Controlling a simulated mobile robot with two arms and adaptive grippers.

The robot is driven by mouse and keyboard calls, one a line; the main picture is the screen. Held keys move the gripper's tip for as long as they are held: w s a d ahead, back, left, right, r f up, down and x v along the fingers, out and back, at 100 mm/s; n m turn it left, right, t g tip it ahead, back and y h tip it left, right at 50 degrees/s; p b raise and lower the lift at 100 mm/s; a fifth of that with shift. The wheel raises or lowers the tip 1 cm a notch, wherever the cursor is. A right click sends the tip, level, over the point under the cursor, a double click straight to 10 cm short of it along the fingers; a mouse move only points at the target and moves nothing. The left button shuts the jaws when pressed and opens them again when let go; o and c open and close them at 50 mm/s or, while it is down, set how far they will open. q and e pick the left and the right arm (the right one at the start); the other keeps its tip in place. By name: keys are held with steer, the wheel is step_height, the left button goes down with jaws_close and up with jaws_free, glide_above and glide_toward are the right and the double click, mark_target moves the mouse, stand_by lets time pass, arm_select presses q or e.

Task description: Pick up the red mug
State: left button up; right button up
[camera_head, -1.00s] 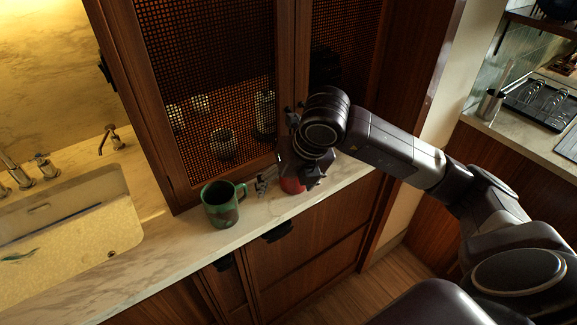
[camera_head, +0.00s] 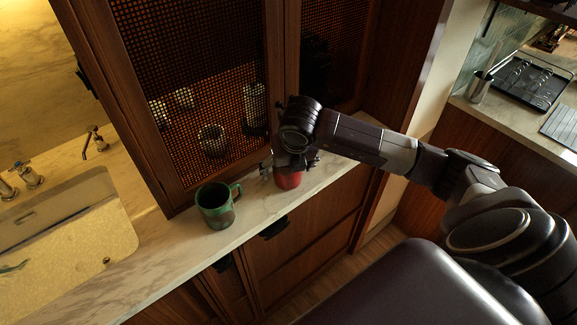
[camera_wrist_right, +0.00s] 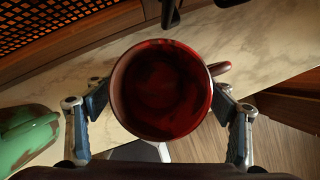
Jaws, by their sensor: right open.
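The red mug (camera_head: 288,178) stands on the marble counter in front of the mesh cabinet, partly hidden under my right gripper. In the right wrist view the red mug (camera_wrist_right: 162,90) is seen from above, its dark inside facing the camera and its handle pointing right. My right gripper (camera_head: 290,164) is over the mug from above. In the right wrist view the right gripper (camera_wrist_right: 160,112) is open, one finger at the left and one at the right of the mug. Contact cannot be told. My left gripper is not in view.
A green mug (camera_head: 216,206) stands on the counter left of the red one, and it shows at the left edge of the wrist view (camera_wrist_right: 28,138). The mesh cabinet (camera_head: 190,90) rises right behind. A sink (camera_head: 60,240) lies at the left.

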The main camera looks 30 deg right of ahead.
steer(key=shift+c, duration=0.9)
steer(key=c, duration=1)
steer(key=shift+c, duration=1.3)
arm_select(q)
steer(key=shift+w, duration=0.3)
arm_select(e)
steer(key=shift+c, duration=0.5)
steer(key=shift+w+r, duration=0.1)
